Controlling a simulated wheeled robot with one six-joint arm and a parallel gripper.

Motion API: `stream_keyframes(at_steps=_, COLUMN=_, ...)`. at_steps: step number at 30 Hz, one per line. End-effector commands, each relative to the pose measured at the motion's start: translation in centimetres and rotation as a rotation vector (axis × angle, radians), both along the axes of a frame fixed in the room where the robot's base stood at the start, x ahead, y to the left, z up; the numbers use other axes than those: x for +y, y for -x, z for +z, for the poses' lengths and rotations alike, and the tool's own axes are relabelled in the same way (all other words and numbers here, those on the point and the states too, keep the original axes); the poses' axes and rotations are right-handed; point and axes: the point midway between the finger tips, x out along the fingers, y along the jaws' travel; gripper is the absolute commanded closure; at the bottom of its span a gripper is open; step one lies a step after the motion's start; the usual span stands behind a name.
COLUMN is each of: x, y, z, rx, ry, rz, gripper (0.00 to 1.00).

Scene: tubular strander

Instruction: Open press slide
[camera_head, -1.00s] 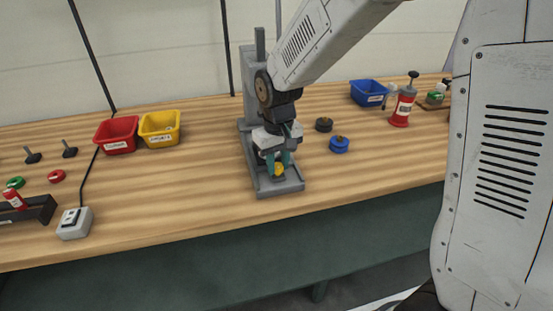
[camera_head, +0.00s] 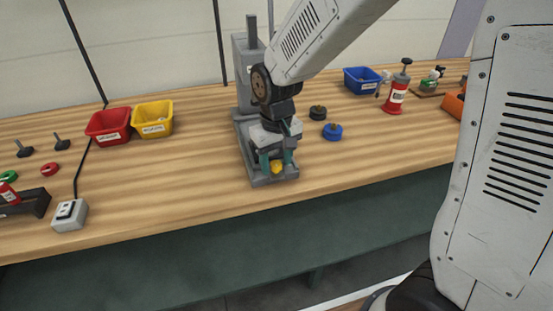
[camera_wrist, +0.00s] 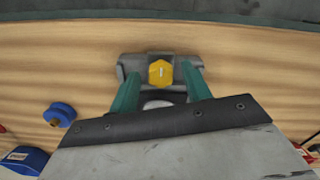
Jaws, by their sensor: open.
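The press (camera_head: 243,75) is a grey upright frame on the bench with a flat base reaching toward the front edge. Its slide is largely hidden behind my arm and gripper. A yellow hexagonal piece (camera_head: 277,167) sits at the front of the base; it also shows in the wrist view (camera_wrist: 161,73). My gripper (camera_head: 277,161) is low over the front of the base. Its two green fingers are open, one on each side of the yellow piece; in the wrist view (camera_wrist: 158,77) they look apart from it. Whether they touch anything lower down is hidden.
A red bin (camera_head: 108,127) and a yellow bin (camera_head: 153,119) stand left of the press. A blue knob (camera_head: 332,132) and a dark knob (camera_head: 318,113) lie close to its right. Bench front is clear.

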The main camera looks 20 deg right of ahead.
Motion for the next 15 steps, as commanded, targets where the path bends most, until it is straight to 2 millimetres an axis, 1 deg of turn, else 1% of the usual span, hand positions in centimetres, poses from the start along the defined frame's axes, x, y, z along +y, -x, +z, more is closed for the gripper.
stream_keyframes(at_steps=2, x=0.0, y=0.0, z=0.4, rx=-0.002, ry=-0.001, rz=0.000, gripper=0.52)
stream_keyframes(at_steps=5, x=0.0, y=-0.1, z=1.6, rx=-0.005, ry=-0.001, rz=0.000, gripper=0.52)
stream_keyframes(at_steps=12, x=0.0, y=-0.1, z=5.7, rx=-0.005, ry=-0.001, rz=-0.001, gripper=0.52)
stream_keyframes(at_steps=15, x=0.0, y=-0.1, z=6.9, rx=-0.004, ry=-0.001, rz=-0.001, gripper=0.52)
